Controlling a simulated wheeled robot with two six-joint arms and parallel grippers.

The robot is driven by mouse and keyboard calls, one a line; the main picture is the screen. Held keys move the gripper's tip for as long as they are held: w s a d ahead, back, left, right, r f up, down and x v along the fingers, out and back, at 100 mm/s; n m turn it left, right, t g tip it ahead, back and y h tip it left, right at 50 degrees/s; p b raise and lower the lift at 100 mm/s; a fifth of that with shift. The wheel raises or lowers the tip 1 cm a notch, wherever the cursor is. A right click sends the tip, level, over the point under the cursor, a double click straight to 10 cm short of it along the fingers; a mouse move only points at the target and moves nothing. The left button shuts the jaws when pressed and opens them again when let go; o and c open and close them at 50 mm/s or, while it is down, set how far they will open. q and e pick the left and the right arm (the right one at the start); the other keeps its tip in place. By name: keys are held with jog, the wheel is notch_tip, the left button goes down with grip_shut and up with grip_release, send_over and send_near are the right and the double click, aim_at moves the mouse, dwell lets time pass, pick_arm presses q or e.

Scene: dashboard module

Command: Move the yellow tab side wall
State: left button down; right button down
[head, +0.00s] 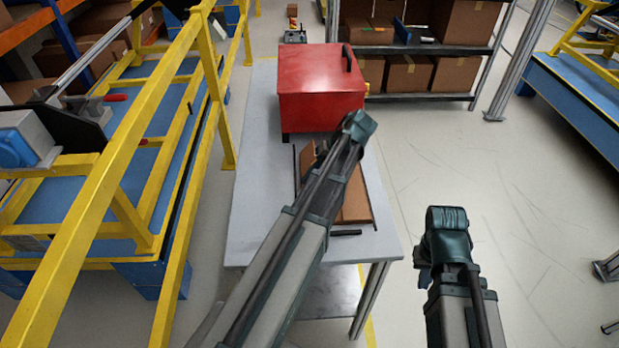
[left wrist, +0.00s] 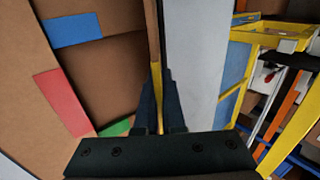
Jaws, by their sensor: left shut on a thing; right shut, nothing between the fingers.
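My left gripper (left wrist: 160,98) is shut on the yellow tab side wall (left wrist: 154,45), a thin upright edge between its fingers in the left wrist view. A brown box interior (left wrist: 115,75) lies left of the wall, with a blue tab (left wrist: 70,30), a red tab (left wrist: 62,102) and a green tab (left wrist: 116,128). In the head view my left arm reaches over the brown box (head: 356,200) on the table and hides much of it. My right gripper (head: 446,235) is shut and empty, right of the table.
The grey table (head: 255,205) has bare room on its left side. A red case (head: 318,85) with a dark handle stands behind the brown box. A yellow-framed blue stand (head: 130,180) is at left. A shelf with cartons (head: 455,75) stands behind at right, with open floor before it.

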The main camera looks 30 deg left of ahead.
pick_arm(q)
jog(key=c, duration=1)
grip_release()
jog(key=p+v, duration=1.1)
jog(key=v, duration=0.2)
jog(key=shift+w+d+r, duration=0.1)
jog(key=shift+d+r, duration=0.05)
jog(key=shift+r, duration=0.2)
